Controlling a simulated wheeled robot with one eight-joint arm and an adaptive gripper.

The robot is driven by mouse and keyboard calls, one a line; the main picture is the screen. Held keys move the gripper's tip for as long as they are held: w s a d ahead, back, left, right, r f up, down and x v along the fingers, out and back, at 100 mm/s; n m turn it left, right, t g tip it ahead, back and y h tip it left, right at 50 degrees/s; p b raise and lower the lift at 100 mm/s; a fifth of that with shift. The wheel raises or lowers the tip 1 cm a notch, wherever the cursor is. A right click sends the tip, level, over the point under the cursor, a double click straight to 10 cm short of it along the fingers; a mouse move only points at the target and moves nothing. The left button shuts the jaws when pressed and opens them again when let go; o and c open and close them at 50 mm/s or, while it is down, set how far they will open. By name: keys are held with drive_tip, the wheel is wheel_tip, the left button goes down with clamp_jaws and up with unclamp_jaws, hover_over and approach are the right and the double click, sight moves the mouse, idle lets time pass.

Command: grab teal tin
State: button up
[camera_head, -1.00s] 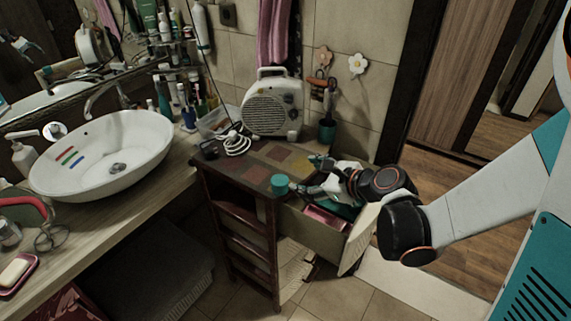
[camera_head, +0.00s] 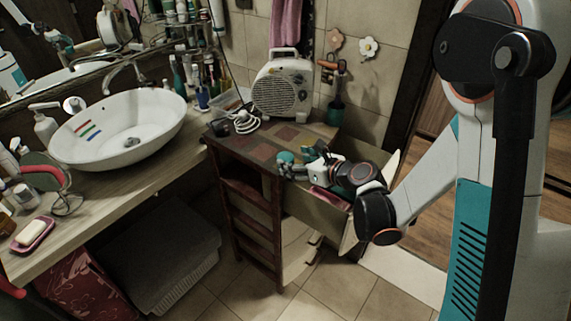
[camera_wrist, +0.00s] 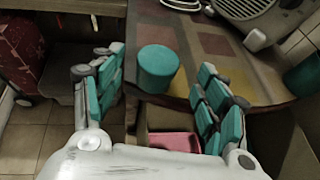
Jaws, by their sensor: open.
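The teal tin (camera_wrist: 158,68) is a short round can standing upright near the front edge of the small cabinet's checkered top. In the wrist view it lies between and ahead of my open fingers (camera_wrist: 165,95), apart from both. In the head view the tin (camera_head: 286,157) shows at the cabinet's edge, partly covered by my gripper (camera_head: 291,168). My gripper is open and empty, reaching toward the tin from the right, above the open drawer.
The open drawer (camera_head: 315,213) sticks out below my gripper and holds a pink item (camera_wrist: 174,142). A white heater (camera_head: 281,88) and a coiled white cable (camera_head: 243,123) stand farther back on the cabinet. A sink (camera_head: 125,128) is at left.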

sight(287, 158)
drive_tip(key=shift+b+x, duration=0.7)
drive_tip(key=shift+x, duration=2)
drive_tip(key=shift+s+a+r, duration=0.1)
drive_tip(key=shift+r, duration=0.1)
drive_tip(key=c, duration=1.1)
